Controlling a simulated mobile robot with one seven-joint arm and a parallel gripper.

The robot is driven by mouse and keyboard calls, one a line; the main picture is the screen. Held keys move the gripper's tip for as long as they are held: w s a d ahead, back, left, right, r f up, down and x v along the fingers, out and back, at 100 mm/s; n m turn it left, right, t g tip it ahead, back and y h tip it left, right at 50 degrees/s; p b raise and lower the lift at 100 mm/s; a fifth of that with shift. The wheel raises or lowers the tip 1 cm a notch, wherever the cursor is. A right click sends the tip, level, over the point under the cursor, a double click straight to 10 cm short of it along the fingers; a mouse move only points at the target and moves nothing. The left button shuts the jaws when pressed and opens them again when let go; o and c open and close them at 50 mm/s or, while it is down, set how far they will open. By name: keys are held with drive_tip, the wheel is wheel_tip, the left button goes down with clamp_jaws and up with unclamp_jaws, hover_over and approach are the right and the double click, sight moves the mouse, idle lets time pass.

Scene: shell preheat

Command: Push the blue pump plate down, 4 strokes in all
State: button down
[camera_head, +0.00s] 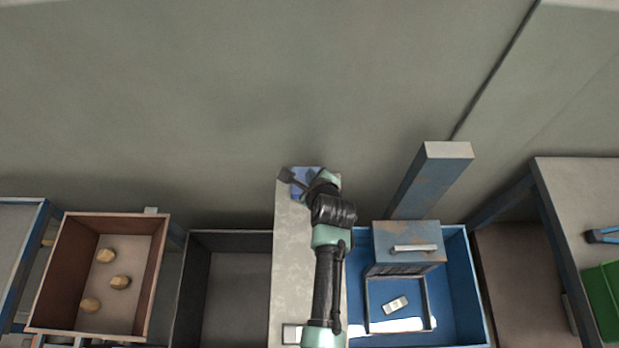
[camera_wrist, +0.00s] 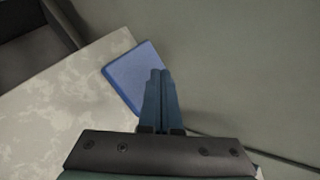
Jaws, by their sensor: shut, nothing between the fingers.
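The blue pump plate (camera_head: 299,189) lies at the far end of the pale, mottled worktop (camera_head: 290,260) in the head view, partly hidden by my arm. In the wrist view the same plate (camera_wrist: 137,76) is a flat blue square at the corner of the worktop. My gripper (camera_wrist: 161,72) is shut and empty, its fingertips overlapping the right edge of the plate in that view. I cannot tell whether the fingertips touch the plate or hover above it.
Left of the worktop are an empty dark bin (camera_head: 190,290) and a brown box (camera_head: 155,275) with several tan lumps. Right of it is a blue tray (camera_head: 470,290) with a handled blue box (camera_head: 405,237). A blue post (camera_head: 430,180) rises behind. A green bin (camera_head: 603,300) stands far right.

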drive_tip(key=shift+f, duration=0.1)
drive_tip(key=shift+f, duration=0.35)
drive_tip(key=shift+s+f+b, duration=0.15)
drive_tip(key=shift+f+b, duration=1.3)
drive_tip(key=shift+f, duration=0.4)
idle(1.3)
drive_tip(key=shift+r, duration=0.1)
drive_tip(key=shift+r+p, duration=2.1)
drive_tip(key=shift+p, duration=0.05)
wheel_tip(320, 180, up, 5)
drive_tip(key=p, duration=0.5)
drive_tip(key=shift+r, duration=0.1)
idle(1.3)
